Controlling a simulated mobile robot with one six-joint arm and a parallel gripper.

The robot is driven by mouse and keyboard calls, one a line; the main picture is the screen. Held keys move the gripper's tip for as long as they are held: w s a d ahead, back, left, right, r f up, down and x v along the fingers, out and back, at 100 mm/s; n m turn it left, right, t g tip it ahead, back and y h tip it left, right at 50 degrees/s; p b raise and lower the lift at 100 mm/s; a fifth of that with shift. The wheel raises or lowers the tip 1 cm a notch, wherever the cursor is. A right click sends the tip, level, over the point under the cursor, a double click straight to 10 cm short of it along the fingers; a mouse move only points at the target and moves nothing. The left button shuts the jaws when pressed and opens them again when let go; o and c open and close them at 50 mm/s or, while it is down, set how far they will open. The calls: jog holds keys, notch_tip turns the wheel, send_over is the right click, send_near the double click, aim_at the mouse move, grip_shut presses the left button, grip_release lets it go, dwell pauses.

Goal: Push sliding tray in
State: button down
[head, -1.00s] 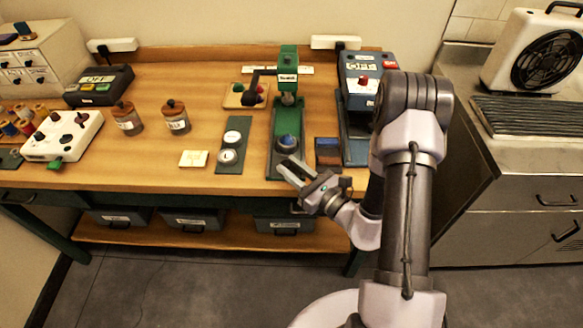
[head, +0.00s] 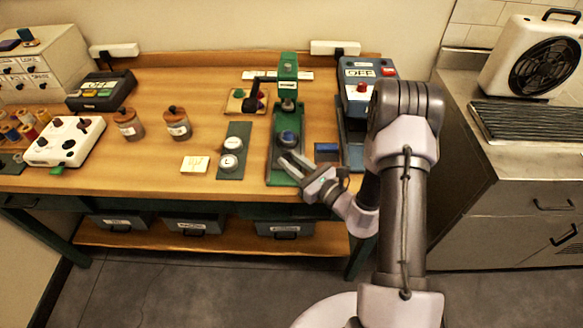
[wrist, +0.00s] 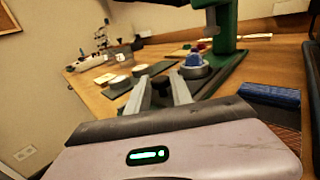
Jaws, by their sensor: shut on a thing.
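A green press (head: 288,72) stands on the wooden table with a long green base. The sliding tray (head: 287,138), a round grey holder with a blue piece in it, sits on that base in front of the press head. In the wrist view the tray (wrist: 194,68) lies just beyond the fingertips. My gripper (head: 288,160) is low over the front of the base, at the tray's near side. In the wrist view my gripper (wrist: 160,86) has its fingers around a small dark knob, which seems to be the tray's handle. The handle's join to the tray is hidden.
A dark panel with two round white weights (head: 231,152) lies left of the base. A blue pad (head: 327,150) and a blue device (head: 362,100) stand close on the right. A pale card (head: 195,164) lies further left. Two lidded jars (head: 177,124) stand behind it.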

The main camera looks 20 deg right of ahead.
jog(key=c, duration=1.2)
grip_release()
